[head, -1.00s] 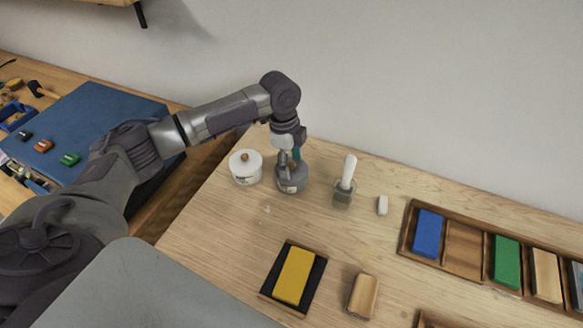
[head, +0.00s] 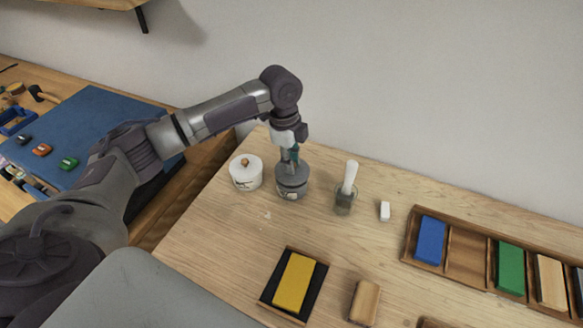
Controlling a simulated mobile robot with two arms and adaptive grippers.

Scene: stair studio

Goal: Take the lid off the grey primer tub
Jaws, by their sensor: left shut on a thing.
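The grey primer tub (head: 293,189) stands upright on the wooden bench, between a white tub and a brush in a glass jar. Its grey lid (head: 291,174) appears to sit on top of it; I see no clear gap between them. My left gripper (head: 289,164) points down onto the middle of the lid from above. It is shut on the lid's knob, which the fingers hide. My right gripper is not in view.
The white tub (head: 246,174) with a brown knob stands close on the left. The jar with the white-handled brush (head: 345,199) stands on the right. Bench between is clear.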

